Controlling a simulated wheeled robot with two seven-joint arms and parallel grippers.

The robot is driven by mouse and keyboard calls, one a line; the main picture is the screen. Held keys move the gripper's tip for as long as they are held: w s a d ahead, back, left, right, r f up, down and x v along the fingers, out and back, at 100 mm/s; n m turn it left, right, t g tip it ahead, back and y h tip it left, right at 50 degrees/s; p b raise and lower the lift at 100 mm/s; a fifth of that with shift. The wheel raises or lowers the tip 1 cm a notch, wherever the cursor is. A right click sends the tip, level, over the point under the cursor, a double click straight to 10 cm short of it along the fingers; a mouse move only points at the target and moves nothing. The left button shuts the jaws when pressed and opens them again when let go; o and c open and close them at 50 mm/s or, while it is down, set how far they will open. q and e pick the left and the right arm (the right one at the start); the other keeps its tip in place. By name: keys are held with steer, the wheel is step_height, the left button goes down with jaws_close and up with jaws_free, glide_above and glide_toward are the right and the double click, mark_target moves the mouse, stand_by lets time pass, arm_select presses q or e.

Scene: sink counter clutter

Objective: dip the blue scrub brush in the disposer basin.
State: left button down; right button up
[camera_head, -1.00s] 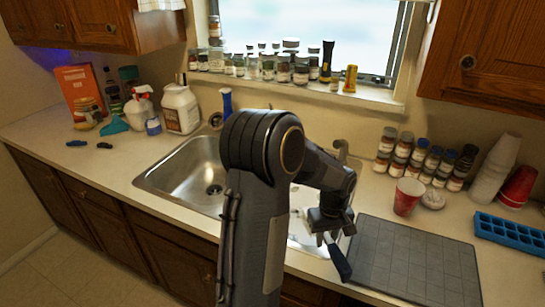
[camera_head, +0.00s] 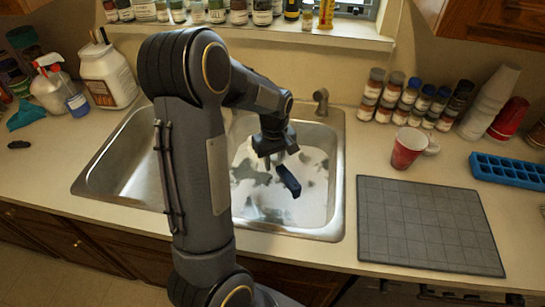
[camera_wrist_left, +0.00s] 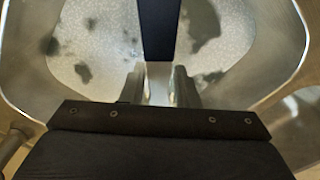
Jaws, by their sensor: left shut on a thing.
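My left gripper (camera_head: 276,156) is over the right-hand sink basin (camera_head: 336,190) and points down into it. It is shut on the blue scrub brush (camera_head: 289,181), whose dark blue part juts out toward the front right. The brush also shows in the left wrist view (camera_wrist_left: 157,28), between the finger tips (camera_wrist_left: 159,85). The basin holds whitish, sudsy-looking water with grey patches. I cannot tell whether the brush touches the water. The bristles are not clear to see. My right gripper is out of view.
My left arm covers part of the left-hand basin (camera_head: 128,165). A faucet (camera_head: 321,100) stands behind the right basin. To the right are a grey mat (camera_head: 430,225), a red cup (camera_head: 407,148), jars (camera_head: 410,98) and a blue tray (camera_head: 508,171). Bottles stand at the left.

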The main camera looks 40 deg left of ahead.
arm_select(q)
steer(key=shift+f+b, duration=6.95)
steer(key=shift+f, duration=2.35)
steer(key=shift+s, duration=0.1)
steer(key=shift+s+d, duration=0.35)
steer(key=shift+w+a, duration=0.1)
steer(key=shift+w, duration=0.05)
steer(key=shift+w+a, duration=0.3)
steer(key=shift+s+d, duration=0.4)
steer(key=shift+s, duration=0.05)
